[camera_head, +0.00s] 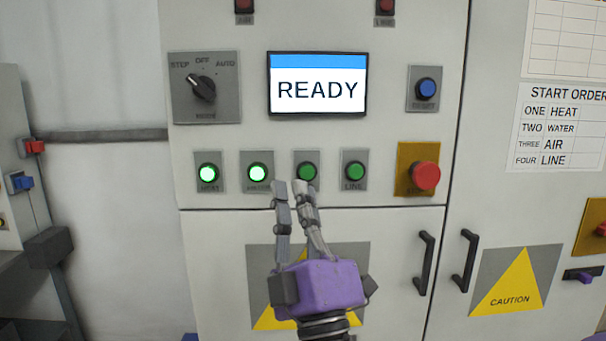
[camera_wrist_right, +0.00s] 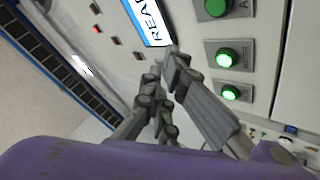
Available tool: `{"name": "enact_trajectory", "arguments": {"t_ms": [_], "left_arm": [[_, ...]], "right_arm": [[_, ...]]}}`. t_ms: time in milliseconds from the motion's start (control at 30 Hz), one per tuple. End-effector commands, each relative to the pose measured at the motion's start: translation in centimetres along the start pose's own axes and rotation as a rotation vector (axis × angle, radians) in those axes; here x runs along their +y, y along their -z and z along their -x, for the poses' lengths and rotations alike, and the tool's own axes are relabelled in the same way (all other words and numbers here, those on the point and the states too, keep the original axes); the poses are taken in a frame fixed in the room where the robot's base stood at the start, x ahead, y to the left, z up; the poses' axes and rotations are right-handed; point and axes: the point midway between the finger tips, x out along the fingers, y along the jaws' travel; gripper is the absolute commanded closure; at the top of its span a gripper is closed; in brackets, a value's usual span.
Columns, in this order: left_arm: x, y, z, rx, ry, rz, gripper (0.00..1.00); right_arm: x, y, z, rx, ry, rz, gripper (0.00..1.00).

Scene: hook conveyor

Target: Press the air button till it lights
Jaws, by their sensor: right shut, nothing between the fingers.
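The air button (camera_head: 306,171) is the third in the row, a dark green, unlit button on a grey plate. The gripper hides its label in the head view. It also shows at the top of the right wrist view, with a label starting with "A" (camera_wrist_right: 216,7). My right gripper (camera_head: 291,188) is shut and empty, its fingertips just below and left of the air button in the head view. I cannot tell whether they touch the panel. In the wrist view the fingertips (camera_wrist_right: 172,62) appear apart from the buttons. My left gripper is not in view.
The heat (camera_head: 208,172) and water (camera_head: 257,171) buttons glow green; the line button (camera_head: 355,171) is dark. A red mushroom button (camera_head: 426,175) is at right. The screen (camera_head: 317,85) reads READY. Door handles (camera_head: 425,262) stick out below. A start-order sheet (camera_head: 560,125) hangs right.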

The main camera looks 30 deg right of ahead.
Motion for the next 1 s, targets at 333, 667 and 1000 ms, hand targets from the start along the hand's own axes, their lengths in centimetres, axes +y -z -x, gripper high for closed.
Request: {"name": "enact_trajectory", "arguments": {"t_ms": [333,667,1000], "left_arm": [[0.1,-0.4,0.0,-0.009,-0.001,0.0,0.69],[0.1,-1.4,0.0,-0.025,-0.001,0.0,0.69],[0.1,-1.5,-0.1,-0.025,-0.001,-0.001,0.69]], "right_arm": [[-1.2,-1.0,-1.4,0.002,0.002,0.0,1.0],[-3.5,-3.4,-4.6,0.001,0.002,-0.001,1.0],[-4.5,-4.5,-6.1,-0.001,0.002,-0.002,1.0]]}}
